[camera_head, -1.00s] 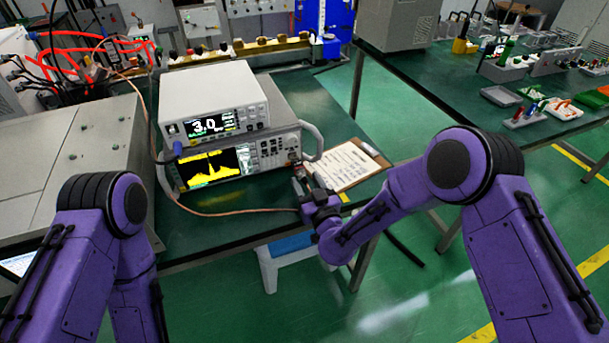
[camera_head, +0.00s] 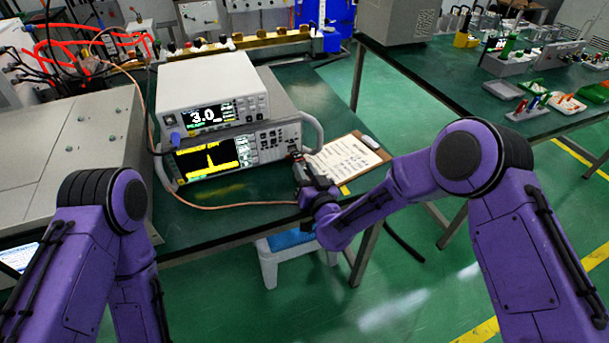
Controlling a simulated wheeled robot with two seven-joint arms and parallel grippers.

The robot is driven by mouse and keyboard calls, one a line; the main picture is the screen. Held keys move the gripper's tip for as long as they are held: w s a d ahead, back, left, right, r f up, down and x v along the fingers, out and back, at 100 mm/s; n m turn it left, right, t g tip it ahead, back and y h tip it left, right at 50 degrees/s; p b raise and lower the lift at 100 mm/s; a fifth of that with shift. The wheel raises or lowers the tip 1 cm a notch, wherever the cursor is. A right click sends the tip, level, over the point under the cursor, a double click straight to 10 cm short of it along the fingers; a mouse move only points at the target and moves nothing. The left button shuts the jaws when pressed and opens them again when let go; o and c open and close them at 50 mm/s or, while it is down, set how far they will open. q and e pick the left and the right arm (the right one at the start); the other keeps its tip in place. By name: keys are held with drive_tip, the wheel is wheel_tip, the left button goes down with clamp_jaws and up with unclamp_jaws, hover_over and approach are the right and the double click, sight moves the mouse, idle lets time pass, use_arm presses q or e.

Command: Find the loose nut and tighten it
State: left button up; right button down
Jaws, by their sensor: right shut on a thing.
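Two stacked instruments stand on the green table. The upper white power meter (camera_head: 212,97) shows 3.0, and the lower analyzer (camera_head: 240,155) shows a yellow trace on its screen. A copper-coloured cable (camera_head: 240,205) loops from the left down to the right front of the analyzer. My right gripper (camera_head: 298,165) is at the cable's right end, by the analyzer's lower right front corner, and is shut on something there. The nut itself is too small and hidden to make out. My left arm (camera_head: 105,220) comes in at the lower left; its gripper is not in view.
A clipboard (camera_head: 345,158) lies right of the instruments, close to my right forearm. A white and blue stool (camera_head: 290,255) is under the table's front edge. Grey cabinets (camera_head: 75,150) stand left. Another table (camera_head: 450,80) with trays is at the right.

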drive_tip(key=c, duration=0.9)
unclamp_jaws()
drive_tip(key=b+v, duration=0.2)
drive_tip(key=v, duration=0.8)
drive_tip(key=shift+s+d+r, duration=0.1)
drive_tip(key=shift+s+d, duration=0.05)
drive_tip(key=shift+s, duration=0.15)
